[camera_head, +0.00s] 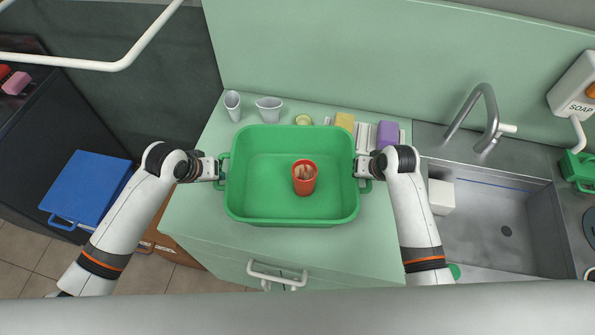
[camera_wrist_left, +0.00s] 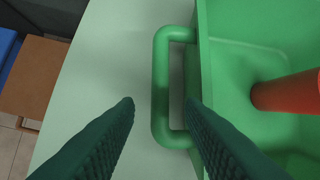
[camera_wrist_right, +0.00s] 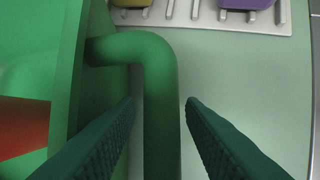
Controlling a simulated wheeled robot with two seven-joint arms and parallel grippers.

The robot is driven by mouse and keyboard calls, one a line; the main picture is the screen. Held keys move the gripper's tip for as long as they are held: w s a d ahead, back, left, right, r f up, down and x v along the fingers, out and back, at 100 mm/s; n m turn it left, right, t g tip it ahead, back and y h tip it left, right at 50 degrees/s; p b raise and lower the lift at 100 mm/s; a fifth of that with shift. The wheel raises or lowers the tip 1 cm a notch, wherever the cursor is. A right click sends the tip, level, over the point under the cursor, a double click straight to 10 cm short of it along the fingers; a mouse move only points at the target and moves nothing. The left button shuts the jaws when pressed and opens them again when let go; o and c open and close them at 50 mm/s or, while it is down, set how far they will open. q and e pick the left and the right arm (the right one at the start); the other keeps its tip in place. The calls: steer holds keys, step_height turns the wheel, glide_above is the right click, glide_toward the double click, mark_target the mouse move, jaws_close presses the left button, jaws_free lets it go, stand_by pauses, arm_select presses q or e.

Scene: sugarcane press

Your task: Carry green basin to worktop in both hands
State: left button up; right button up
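The green basin (camera_head: 262,212) sits on the pale green worktop (camera_head: 330,252), with a red-orange cup (camera_head: 304,184) holding brown sticks inside it. My left gripper (camera_head: 219,169) is at the basin's left handle. In the left wrist view its open fingers (camera_wrist_left: 160,112) stand apart on either side of the handle (camera_wrist_left: 160,85), with no clear contact. My right gripper (camera_head: 359,168) is at the right handle. In the right wrist view its open fingers (camera_wrist_right: 160,108) straddle that handle (camera_wrist_right: 160,90), with gaps visible. The basin looks level.
Behind the basin stand two pale cups (camera_head: 269,108), a small yellow-green round item (camera_head: 303,120), and a rack with a yellow block (camera_head: 344,122) and a purple block (camera_head: 388,134). A sink (camera_head: 490,220) with a tap (camera_head: 485,110) lies right. A blue box (camera_head: 86,190) is left.

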steer(key=shift+s+r, duration=0.1)
steer(key=shift+r, duration=0.15)
arm_select(q)
steer(key=v, duration=0.6)
steer(key=shift+r, duration=0.2)
arm_select(e)
steer(key=v, duration=1.1)
steer(key=shift+s+r, duration=0.15)
steer(key=shift+r, duration=0.05)
arm_select(q)
steer(key=shift+s+a, duration=0.1)
steer(key=shift+s, duration=0.05)
